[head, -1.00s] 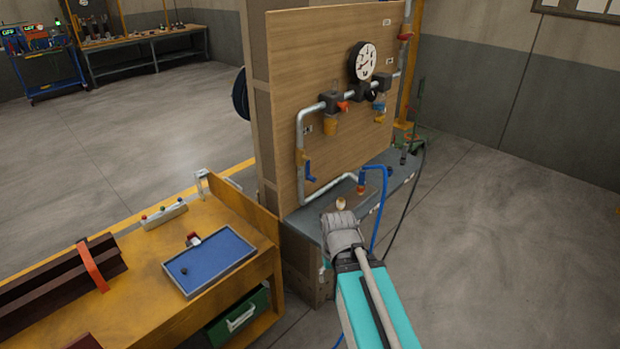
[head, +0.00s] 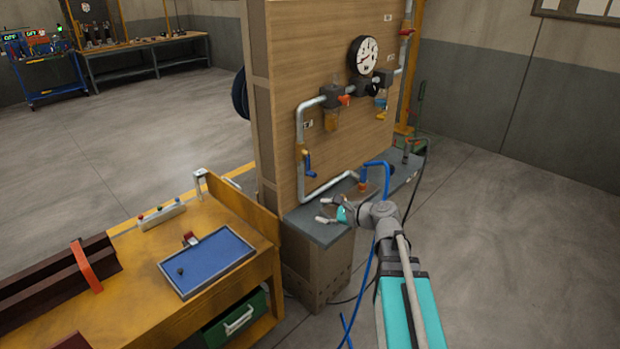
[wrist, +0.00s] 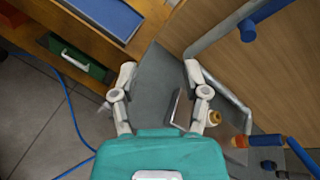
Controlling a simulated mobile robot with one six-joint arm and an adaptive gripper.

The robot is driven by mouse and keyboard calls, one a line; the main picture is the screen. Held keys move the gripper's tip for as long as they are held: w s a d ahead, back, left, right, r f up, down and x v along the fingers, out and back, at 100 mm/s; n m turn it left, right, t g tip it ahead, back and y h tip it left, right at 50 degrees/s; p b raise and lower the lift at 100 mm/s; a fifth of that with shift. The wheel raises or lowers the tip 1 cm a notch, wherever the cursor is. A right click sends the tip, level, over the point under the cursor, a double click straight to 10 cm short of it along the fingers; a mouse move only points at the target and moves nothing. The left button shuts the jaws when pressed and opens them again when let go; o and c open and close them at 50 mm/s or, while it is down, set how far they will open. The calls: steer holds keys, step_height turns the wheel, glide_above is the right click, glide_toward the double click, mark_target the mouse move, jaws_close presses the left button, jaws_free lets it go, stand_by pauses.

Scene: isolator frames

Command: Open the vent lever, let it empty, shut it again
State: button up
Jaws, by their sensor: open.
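A blue lever (head: 309,166) hangs by a brass-coloured valve (head: 303,151) on the left pipe of the wooden panel; I cannot tell for certain that it is the vent lever. A blue handle also shows at the top of the wrist view (wrist: 248,30). An orange-red lever (head: 345,100) sits on the upper pipe beside an amber bowl (head: 331,121). My gripper (head: 322,210) is open and empty, below the blue lever and over the grey bench ledge. In the wrist view, my gripper (wrist: 159,70) has its fingers spread, apart from the handle.
A round gauge (head: 363,55) is on the panel; its reading is too small to tell. A blue hose (head: 373,262) hangs close to my arm. A yellow-brown workbench (head: 130,262) with a blue tray (head: 161,268) stands at left. Open floor lies at right.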

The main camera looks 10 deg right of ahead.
mark_target(310, 173)
steer(key=w+d+r+m+t+b, duration=0.1)
steer(key=w+d+r+m+t, duration=0.2)
steer(key=d+m, duration=0.3)
steer(key=shift+r+m+t, duration=0.55)
steer(key=shift+m+t, duration=0.15)
steer(key=shift+w, duration=0.1)
steer(key=x, duration=1.3)
steer(key=shift+w+a, duration=0.25)
steer(key=shift+w, duration=0.05)
jaws_close()
